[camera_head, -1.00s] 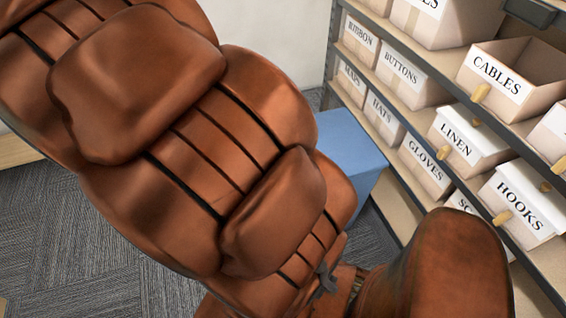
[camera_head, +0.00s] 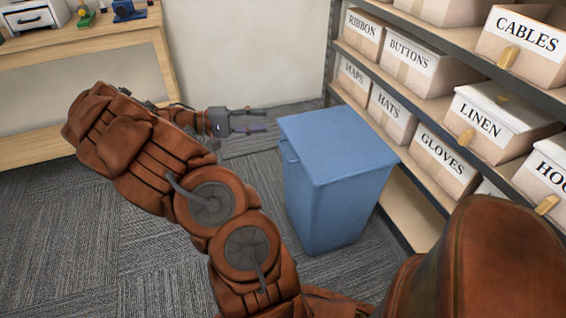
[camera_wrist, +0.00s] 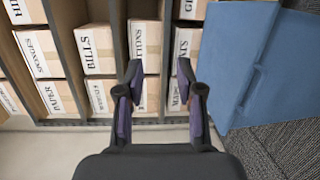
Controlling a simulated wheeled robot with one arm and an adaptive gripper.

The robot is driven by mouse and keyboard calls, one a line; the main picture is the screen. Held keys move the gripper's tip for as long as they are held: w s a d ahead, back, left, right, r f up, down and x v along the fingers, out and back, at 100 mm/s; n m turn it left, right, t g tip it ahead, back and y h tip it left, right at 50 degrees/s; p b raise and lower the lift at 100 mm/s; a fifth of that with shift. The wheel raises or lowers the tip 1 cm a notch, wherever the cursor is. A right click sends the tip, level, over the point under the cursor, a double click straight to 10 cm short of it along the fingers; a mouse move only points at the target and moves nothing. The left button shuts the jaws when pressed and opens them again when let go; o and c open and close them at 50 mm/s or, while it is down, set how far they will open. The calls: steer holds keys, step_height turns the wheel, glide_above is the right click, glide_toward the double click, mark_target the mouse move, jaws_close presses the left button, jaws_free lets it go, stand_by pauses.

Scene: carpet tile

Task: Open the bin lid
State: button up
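The blue bin (camera_head: 335,205) stands on the carpet in front of the shelves in the head view. Its flat lid (camera_head: 338,142) is down, and a small handle or lip (camera_head: 289,150) shows on its left side. My gripper (camera_head: 266,121) is to the left of the bin, near lid height in the picture, and apart from it. In the wrist view my gripper (camera_wrist: 159,75) has its two fingers spread with nothing between them. The blue bin (camera_wrist: 238,65) also shows there at the right, beside the fingers.
Shelves hold several labelled boxes, such as the LINEN box (camera_head: 500,125) and the GLOVES box (camera_head: 438,160), right of the bin. A wooden desk (camera_head: 85,80) stands at the back left. Carpet (camera_head: 150,270) is open left of the bin.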

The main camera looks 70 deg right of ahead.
steer(key=w+d+f+g+h+b, duration=0.15)
steer(key=d+f+b, duration=0.35)
steer(key=f, duration=0.5)
steer(key=n+t+h+b, duration=0.1)
steer(key=h+b, duration=0.2)
steer(key=b, duration=0.2)
glide_toward(283, 150)
steer(key=x, duration=0.2)
steer(key=shift+f+b+x, duration=0.15)
steer(key=shift+b+x, duration=0.35)
steer(key=shift+x, duration=1.5)
steer(key=shift+f+b+x, duration=0.15)
steer(key=shift+b+x, duration=0.35)
steer(key=shift+x, duration=1.45)
steer(key=shift+s, duration=0.1)
jaws_close()
